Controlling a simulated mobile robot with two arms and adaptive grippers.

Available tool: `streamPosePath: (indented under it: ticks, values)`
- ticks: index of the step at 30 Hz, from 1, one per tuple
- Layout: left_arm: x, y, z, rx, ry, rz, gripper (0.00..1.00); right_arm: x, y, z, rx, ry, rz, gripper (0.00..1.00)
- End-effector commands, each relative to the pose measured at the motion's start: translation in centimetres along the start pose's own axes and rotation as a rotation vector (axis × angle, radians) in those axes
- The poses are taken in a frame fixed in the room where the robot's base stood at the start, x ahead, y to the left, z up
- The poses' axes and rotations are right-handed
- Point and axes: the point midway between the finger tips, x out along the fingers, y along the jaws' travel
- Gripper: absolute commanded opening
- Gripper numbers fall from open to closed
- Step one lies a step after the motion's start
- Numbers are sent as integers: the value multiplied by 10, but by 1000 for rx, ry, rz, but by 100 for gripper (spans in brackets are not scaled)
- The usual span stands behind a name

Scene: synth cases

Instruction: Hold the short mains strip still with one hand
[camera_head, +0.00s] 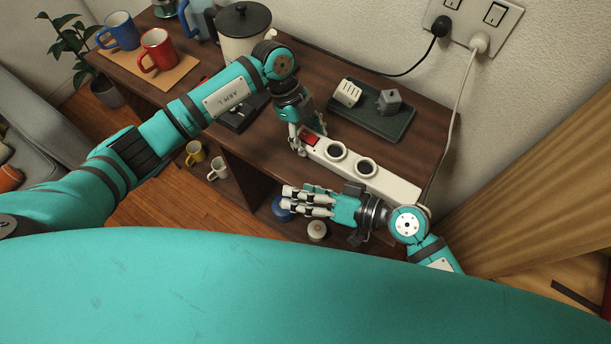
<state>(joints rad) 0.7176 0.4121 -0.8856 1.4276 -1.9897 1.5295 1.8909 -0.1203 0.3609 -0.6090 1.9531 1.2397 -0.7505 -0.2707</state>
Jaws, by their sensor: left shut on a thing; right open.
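The short mains strip (384,182) is white, with two round dark sockets and a red switch at its left end. It lies on the brown wooden cabinet top near the front edge. Its white cord runs from the right end up to the wall socket. My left gripper (298,147) is shut on the strip's left end, beside the red switch. My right gripper (308,200) is open and empty. It is in front of the strip, with its fingers pointing left, and appears apart from it.
A dark tray (398,130) behind the strip holds a white adapter (347,93) and a grey adapter (389,102). A kettle (245,32), a red mug (158,50) and a blue mug (118,32) stand at the left. Wall sockets (474,20) hold a black and a white plug.

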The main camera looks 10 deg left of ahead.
Motion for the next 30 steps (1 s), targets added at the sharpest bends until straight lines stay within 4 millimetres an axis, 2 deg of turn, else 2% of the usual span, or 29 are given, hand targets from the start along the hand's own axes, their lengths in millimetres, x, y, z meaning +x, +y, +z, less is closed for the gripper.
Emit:
streamPosePath:
  ticks: [1, 2, 7, 15, 19, 23, 30]
  values:
    - [0, 0, 0, 0, 0, -1, 15, 0, 0, 0, 0, 0, 0, 67]
    - [0, 0, 0, 0, 0, -1, 58, 0, 0, 0, 0, 0, 0, 67]
    - [0, 0, 0, 0, 0, -1, 80, 0, 0, 0, -1, 0, 0, 67]
    - [0, 0, 0, 0, 0, 0, 81, 0, 0, 0, -1, 0, 0, 67]
    - [-9, -1, 0, 1, -1, -3, 81, 0, 0, 0, -1, 0, 0, 67]
    - [-30, -1, 1, 2, -2, -4, 81, 0, 0, 0, -1, 0, 0, 67]
    - [-82, -1, 1, 1, -3, -4, 81, 0, 0, 0, -1, 0, 0, 67]
